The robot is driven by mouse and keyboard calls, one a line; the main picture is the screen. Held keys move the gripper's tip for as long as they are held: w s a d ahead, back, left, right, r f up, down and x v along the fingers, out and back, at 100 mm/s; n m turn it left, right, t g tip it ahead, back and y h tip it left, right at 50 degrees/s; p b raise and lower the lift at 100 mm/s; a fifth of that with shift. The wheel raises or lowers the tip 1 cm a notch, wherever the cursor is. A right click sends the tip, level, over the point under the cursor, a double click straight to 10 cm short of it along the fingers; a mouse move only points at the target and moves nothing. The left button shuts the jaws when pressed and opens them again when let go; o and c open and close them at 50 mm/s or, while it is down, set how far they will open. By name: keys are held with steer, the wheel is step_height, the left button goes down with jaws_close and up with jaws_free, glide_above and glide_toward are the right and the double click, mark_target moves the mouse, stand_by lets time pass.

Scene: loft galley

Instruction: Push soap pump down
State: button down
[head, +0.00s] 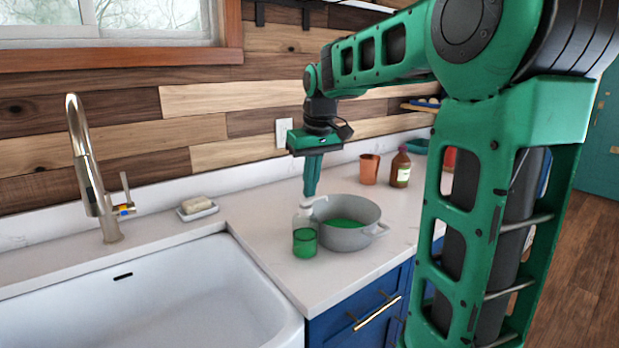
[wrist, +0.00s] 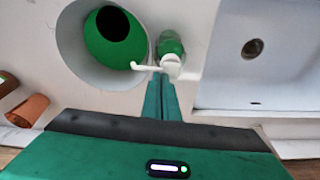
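The soap dispenser (head: 304,241) is a clear bottle with green soap and a white pump. It stands upright on the counter near the sink's right edge. Its white pump head (head: 307,205) has a spout pointing right in the head view. The pump head also shows in the wrist view (wrist: 170,66), with the spout pointing left. My gripper (head: 310,193) points straight down over the pump, its green fingers together with nothing between them. In the wrist view the fingertips (wrist: 160,77) are right beside the pump head and spout. I cannot tell whether they touch.
A grey pot (head: 368,236) with a green inside stands right beside the dispenser. The white sink (head: 170,295) and faucet (head: 92,185) are left. A soap bar on a dish (head: 198,210), a copper cup (head: 369,169) and a brown bottle (head: 401,168) stand farther back.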

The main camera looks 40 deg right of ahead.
steer(key=shift+f, duration=0.25)
steer(key=shift+r, duration=0.1)
steer(key=shift+w+r, duration=0.25)
steer(key=w+v, duration=0.2)
steer(key=v, duration=1)
steer(key=shift+w+r, duration=0.2)
steer(key=shift+r, duration=0.3)
